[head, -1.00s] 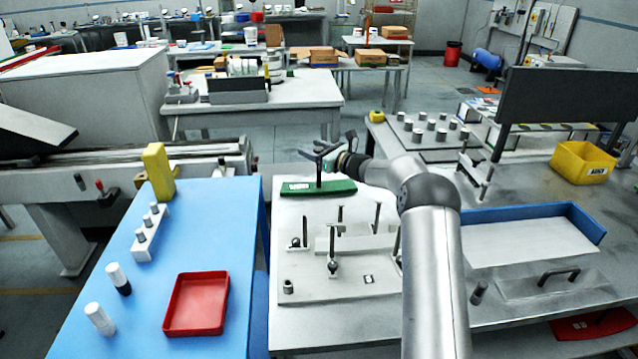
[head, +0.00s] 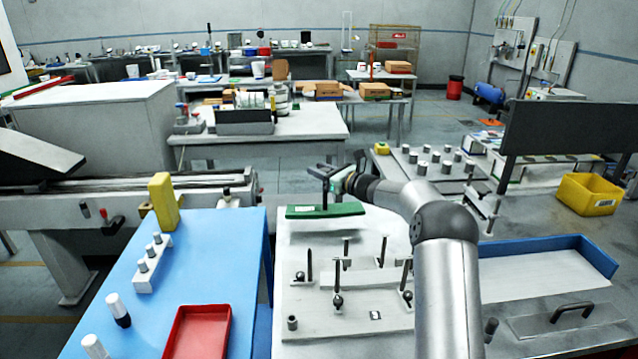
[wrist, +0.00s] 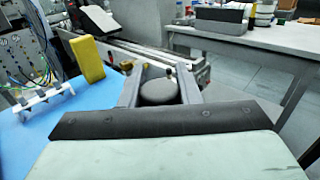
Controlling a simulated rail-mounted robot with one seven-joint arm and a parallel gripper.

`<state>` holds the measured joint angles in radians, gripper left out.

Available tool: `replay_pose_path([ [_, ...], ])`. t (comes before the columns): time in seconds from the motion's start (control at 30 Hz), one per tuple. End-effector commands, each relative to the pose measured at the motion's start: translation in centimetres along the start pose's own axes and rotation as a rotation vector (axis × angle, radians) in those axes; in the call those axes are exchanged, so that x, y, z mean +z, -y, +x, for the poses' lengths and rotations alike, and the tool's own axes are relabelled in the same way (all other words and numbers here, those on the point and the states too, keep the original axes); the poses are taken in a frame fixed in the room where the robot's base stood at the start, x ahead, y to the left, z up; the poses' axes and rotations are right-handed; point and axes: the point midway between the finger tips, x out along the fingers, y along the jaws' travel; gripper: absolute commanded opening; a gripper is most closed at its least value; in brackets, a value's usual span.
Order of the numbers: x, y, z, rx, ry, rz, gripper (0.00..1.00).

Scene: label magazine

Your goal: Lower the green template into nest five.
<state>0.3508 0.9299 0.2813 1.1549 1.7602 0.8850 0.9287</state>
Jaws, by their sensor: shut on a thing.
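The green template (head: 325,210) is a long flat green bar with a white label on its front face and an upright post. In the head view it is level over the back edge of the white table. My gripper (head: 326,173) is shut on the top of its post. In the wrist view my gripper (wrist: 158,90) has its two grey fingers either side of a round dark knob (wrist: 158,93); the bar below is hidden. I cannot tell which place is nest five. A pale fixture plate (head: 345,319) with upright pins and clamps lies in front of the template.
The blue table (head: 200,255) at left carries a yellow block (head: 163,201), a white peg rack (head: 152,265) and a red tray (head: 170,346). A blue-rimmed tray (head: 540,245) lies right of my arm. Pins (head: 346,246) stand up from the plate.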

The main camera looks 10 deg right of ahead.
Motion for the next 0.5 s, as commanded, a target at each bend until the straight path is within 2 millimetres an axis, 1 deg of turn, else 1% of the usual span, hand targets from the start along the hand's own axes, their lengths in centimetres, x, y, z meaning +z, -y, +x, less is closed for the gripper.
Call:
replay_pose_path([
  [0.03,1.2,0.0,-1.3,-0.005,0.002,-0.006,0.0],
  [0.2,5.3,-0.6,-4.7,-0.005,0.002,-0.006,0.0],
  [0.23,5.3,-0.6,-5.7,-0.007,0.0,-0.004,0.0],
  [0.3,6.1,-1.0,-7.5,-0.006,0.0,-0.003,0.0],
  [0.4,7.1,-1.4,-9.5,-0.005,-0.001,-0.003,0.0],
  [0.5,7.8,-1.6,-11.1,-0.005,-0.001,-0.003,0.0],
])
